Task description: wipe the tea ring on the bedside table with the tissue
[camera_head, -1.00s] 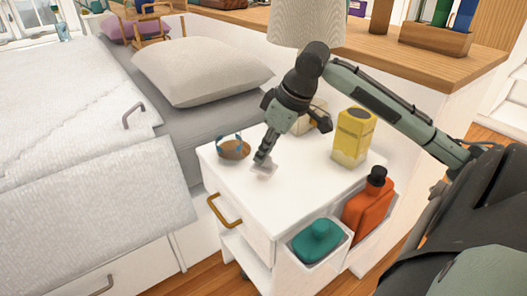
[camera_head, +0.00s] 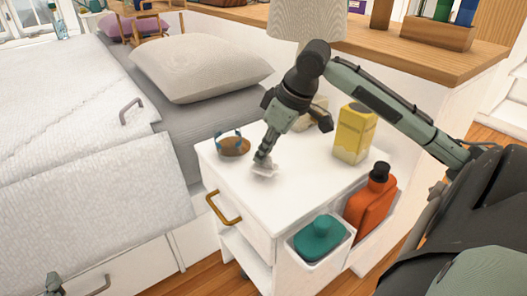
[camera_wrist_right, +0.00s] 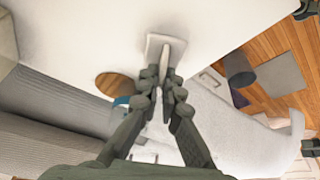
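My right gripper (camera_head: 263,163) is shut on a small white tissue (camera_head: 264,171) at the top of the white bedside table (camera_head: 300,190). In the right wrist view the tissue (camera_wrist_right: 160,44) sticks out between the fingertips (camera_wrist_right: 164,80) and spreads on or just above the tabletop (camera_wrist_right: 80,35). I cannot make out a tea ring; the tissue and fingers cover part of the surface. My left gripper (camera_head: 54,284) shows only in part at the lower left of the head view, away from the table. Its opening is unclear.
A round brown dish (camera_head: 234,147) with blue-framed glasses sits left of the right gripper. A yellow carton (camera_head: 354,134) stands to the right, and a lamp (camera_head: 306,22) behind. The table's front is clear.

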